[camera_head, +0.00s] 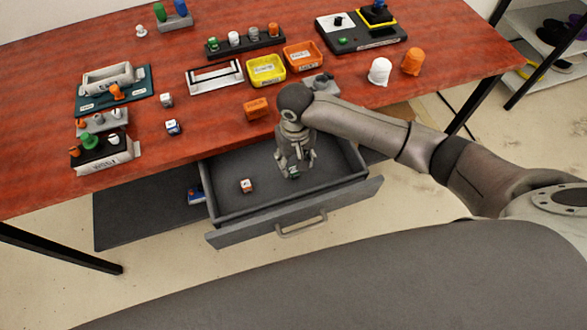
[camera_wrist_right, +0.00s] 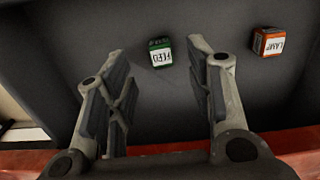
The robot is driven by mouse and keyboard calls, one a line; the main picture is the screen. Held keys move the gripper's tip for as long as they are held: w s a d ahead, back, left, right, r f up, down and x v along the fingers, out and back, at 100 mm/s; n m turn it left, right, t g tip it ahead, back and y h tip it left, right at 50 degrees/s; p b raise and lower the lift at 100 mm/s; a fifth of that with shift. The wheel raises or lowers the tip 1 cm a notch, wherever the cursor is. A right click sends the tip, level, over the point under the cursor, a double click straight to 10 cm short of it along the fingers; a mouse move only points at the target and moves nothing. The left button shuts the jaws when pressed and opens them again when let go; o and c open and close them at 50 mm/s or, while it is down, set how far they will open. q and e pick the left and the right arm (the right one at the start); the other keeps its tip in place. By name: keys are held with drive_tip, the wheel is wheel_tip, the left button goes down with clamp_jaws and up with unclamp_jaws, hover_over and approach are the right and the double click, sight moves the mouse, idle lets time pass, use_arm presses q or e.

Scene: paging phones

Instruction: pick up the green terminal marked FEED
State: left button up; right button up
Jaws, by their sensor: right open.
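The green terminal marked FEED (camera_wrist_right: 161,53) lies in the open grey drawer (camera_head: 222,210). In the head view the green terminal (camera_head: 294,172) shows only as a small bit of green and white at my right gripper's fingertips. My right gripper (camera_head: 296,170) points down into the drawer. In the wrist view my right gripper (camera_wrist_right: 158,75) is open, and the terminal lies between the lines of its two fingers, a little beyond the tips. I cannot tell whether a finger touches it. My left gripper is not in view.
An orange terminal marked LAMP (camera_wrist_right: 268,42) lies in the same drawer, apart from the green one; the head view shows it too (camera_head: 247,186). The drawer walls surround the gripper. The red table (camera_head: 220,125) overhangs behind, holding trays, blocks and caps.

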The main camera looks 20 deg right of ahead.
sight(295, 173)
drive_tip(key=shift+f, duration=0.4)
drive_tip(key=shift+w+f, duration=0.1)
drive_tip(key=shift+f, duration=0.2)
drive_tip(key=f, duration=0.3)
drive_tip(key=shift+s+f+p, duration=0.3)
drive_tip(key=shift+p, duration=0.05)
drive_tip(key=shift+f, duration=0.65)
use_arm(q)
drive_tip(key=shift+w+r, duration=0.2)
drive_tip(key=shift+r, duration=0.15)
use_arm(e)
drive_tip(key=c, duration=1)
